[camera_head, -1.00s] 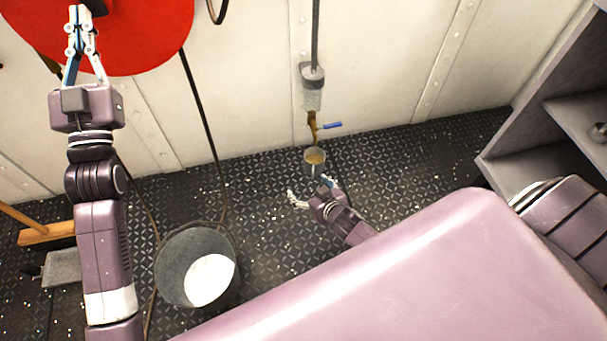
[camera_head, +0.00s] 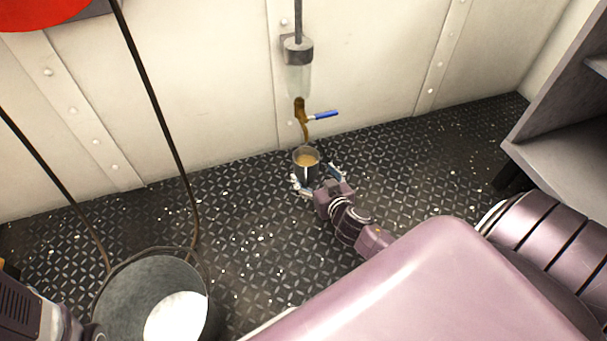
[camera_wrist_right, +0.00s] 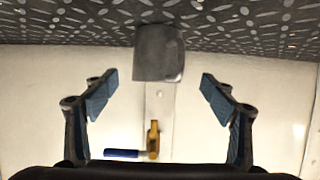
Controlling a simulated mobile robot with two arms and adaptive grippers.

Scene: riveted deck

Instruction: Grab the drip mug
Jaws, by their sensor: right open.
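The drip mug (camera_head: 306,165) is a small grey metal cup with brownish liquid in it. It stands on the deck by the wall, under a brass tap (camera_head: 301,112) with a blue lever. In the right wrist view the mug (camera_wrist_right: 159,53) shows upside down, ahead of and between the fingers. My right gripper (camera_head: 318,181) is open, low over the deck, with its fingertips on either side of the mug's near side. In the right wrist view its two blue finger pads (camera_wrist_right: 158,95) are wide apart with nothing between them. My left gripper is out of view.
A grey bucket (camera_head: 112,300) with something white in it stands at the lower left, with dark hoses (camera_head: 160,115) beside it. A grey shelf unit (camera_head: 560,150) stands at the right. The patterned deck (camera_head: 245,215) between bucket and mug is clear.

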